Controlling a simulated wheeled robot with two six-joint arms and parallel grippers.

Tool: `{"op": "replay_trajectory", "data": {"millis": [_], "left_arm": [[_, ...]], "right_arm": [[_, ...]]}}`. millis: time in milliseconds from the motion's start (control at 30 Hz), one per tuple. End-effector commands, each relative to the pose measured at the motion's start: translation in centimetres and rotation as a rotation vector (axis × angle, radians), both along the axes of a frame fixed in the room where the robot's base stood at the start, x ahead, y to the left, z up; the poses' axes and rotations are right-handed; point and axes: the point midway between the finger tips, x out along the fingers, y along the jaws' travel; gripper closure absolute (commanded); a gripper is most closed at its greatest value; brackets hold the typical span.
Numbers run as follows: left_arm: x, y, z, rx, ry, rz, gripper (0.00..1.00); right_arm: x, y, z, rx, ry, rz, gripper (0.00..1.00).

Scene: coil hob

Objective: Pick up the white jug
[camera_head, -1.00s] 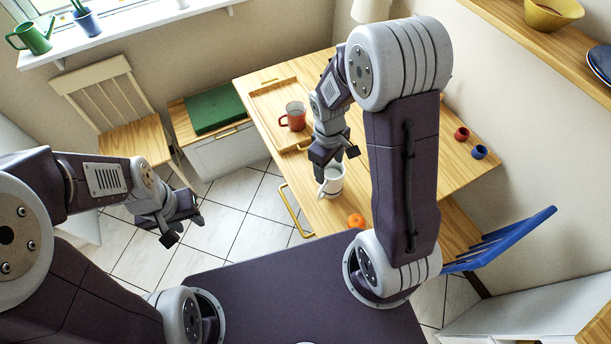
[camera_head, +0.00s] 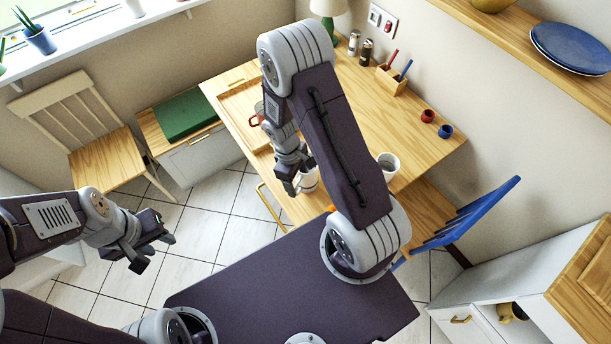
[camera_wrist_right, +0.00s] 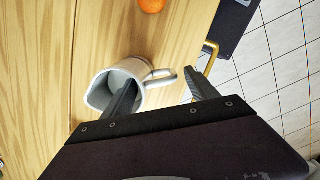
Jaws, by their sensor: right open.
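The white jug (camera_head: 309,183) stands on the wooden table (camera_head: 240,110) near its front edge, partly hidden by my right gripper (camera_head: 292,176) in the head view. In the right wrist view the jug (camera_wrist_right: 106,88) shows its open top, with its handle (camera_wrist_right: 160,78) towards the right. My right gripper (camera_wrist_right: 163,92) is open there. One finger overlaps the jug's mouth and the other is beyond the handle, so the handle lies between them. I cannot tell whether they touch. My left gripper (camera_head: 152,245) is open and empty above the floor, away from the table.
A white cup (camera_head: 388,164) stands on the table right of my right arm. An orange fruit (camera_wrist_right: 152,5) lies near the jug. A tray (camera_head: 240,98) with a red mug (camera_head: 257,112) is at the table's left. A blue chair (camera_head: 465,220) stands at the right.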

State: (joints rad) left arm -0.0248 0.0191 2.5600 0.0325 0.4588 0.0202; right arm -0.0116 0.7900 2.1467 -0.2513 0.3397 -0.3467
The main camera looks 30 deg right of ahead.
Motion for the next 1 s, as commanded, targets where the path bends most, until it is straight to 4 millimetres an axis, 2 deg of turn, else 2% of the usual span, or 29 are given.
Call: {"op": "replay_trajectory", "data": {"millis": [67,300,567,600,833,1000], "left_arm": [[0.0,0.0,0.0,0.000,0.000,0.000,0.64],[0.0,0.0,-0.7,0.000,0.000,0.000,0.64],[0.0,0.0,-0.7,0.000,0.000,0.000,0.64],[0.0,0.0,-0.7,0.000,0.000,0.000,0.64],[0.0,0.0,-0.7,0.000,0.000,0.000,0.64],[0.0,0.0,-0.6,0.000,0.000,0.000,0.64]], "right_arm": [[-0.1,0.0,-0.4,0.000,0.001,0.000,0.32],[-0.8,0.0,-4.6,-0.001,0.003,0.000,0.32],[-0.8,-0.1,-5.1,0.000,-0.001,-0.001,0.32],[-0.8,-0.1,-5.1,0.000,-0.001,-0.001,0.35],[-0.8,-0.1,-5.1,0.000,0.000,-0.001,0.99],[-0.8,-0.1,-5.0,0.000,-0.001,-0.001,1.00]]}}
